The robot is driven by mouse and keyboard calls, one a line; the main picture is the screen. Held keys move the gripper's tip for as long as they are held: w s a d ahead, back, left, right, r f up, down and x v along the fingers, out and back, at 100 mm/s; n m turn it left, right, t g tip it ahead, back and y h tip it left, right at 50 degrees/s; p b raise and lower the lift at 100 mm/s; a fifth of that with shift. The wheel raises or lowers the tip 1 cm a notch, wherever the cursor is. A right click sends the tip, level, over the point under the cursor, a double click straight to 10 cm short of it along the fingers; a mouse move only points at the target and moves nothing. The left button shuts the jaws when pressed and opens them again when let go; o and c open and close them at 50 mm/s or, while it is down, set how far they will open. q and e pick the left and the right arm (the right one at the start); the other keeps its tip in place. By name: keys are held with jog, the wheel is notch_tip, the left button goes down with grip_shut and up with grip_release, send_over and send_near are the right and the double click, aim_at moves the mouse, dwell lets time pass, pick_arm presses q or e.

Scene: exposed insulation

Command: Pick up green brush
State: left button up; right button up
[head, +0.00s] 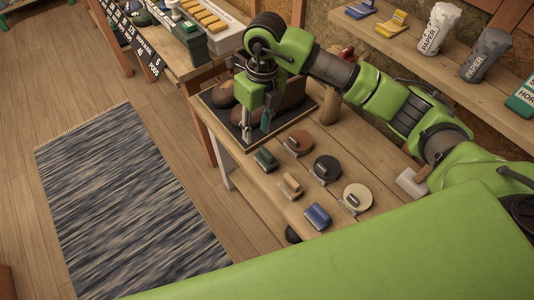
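The green brush (265,159) is a small block lying on the wooden table, first in a slanting row of brushes. My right gripper (256,134) points down just behind the green brush in the head view, over the front edge of a dark tray (223,118) with brown shoes (287,105). Its two fingers are apart with nothing visible between them. It looks higher than the brush and does not appear to touch it. My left gripper is not in the view.
A tan brush (290,186) and a blue brush (317,216) lie nearer. Brown (298,143), black (326,168) and cream (357,197) round tins sit close on the right. A shelf (390,50) with paper bags runs behind. Floor with a rug (125,205) is free on the left.

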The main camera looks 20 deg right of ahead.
jog(key=d+h, duration=0.1)
jog(key=d, duration=0.2)
jog(key=p, duration=0.1)
send_over(266, 152)
notch_tip(266, 152, down, 7)
jog(key=shift+f, duration=0.2)
jog(key=shift+f+p, duration=1)
jog(key=shift+f, duration=1.95)
grip_shut()
